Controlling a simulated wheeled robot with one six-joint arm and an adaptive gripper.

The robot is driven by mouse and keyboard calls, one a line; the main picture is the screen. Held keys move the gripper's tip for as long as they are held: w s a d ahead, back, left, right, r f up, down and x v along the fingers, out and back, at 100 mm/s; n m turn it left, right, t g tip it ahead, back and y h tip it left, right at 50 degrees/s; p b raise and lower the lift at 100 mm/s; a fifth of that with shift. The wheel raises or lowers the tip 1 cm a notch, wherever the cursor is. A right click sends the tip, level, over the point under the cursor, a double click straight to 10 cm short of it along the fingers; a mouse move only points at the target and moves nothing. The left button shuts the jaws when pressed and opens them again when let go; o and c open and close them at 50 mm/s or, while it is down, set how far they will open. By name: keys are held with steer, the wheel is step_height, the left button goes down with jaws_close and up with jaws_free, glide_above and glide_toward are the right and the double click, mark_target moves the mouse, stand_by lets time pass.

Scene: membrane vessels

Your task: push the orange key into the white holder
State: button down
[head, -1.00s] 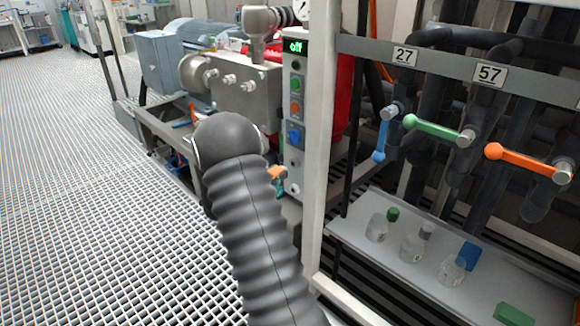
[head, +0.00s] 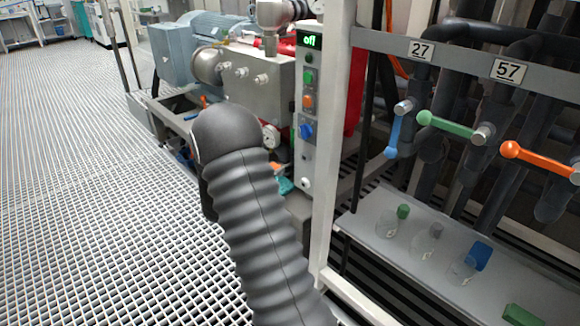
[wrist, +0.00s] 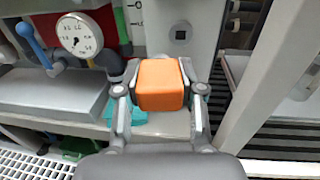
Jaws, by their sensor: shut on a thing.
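The orange key (wrist: 160,85) is a rounded orange block between the fingertips of my gripper (wrist: 160,92) in the wrist view. My gripper is shut on it. In the head view the pale control panel (head: 311,80) shows right of my arm. My gripper and the key are hidden there behind my arm.
A pressure gauge (wrist: 78,35) and blue lever (wrist: 33,44) are at the left in the wrist view. A teal object (wrist: 125,113) lies below the key. A pale frame post (head: 340,120) stands close right of the panel. Open grating floor (head: 90,180) is at left.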

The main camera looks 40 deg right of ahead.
steer(key=a+f+n+t+y, duration=0.1)
steer(key=a+n+t+y, duration=0.5)
steer(key=a, duration=0.9)
steer(key=a+f+n+t+y, duration=0.1)
steer(key=a+n+t+y, duration=0.5)
steer(key=a, duration=0.9)
steer(key=shift+a+f+t, duration=0.25)
steer(key=shift+a+t, duration=0.1)
steer(key=shift+t, duration=0.35)
steer(key=shift+w+a, duration=0.1)
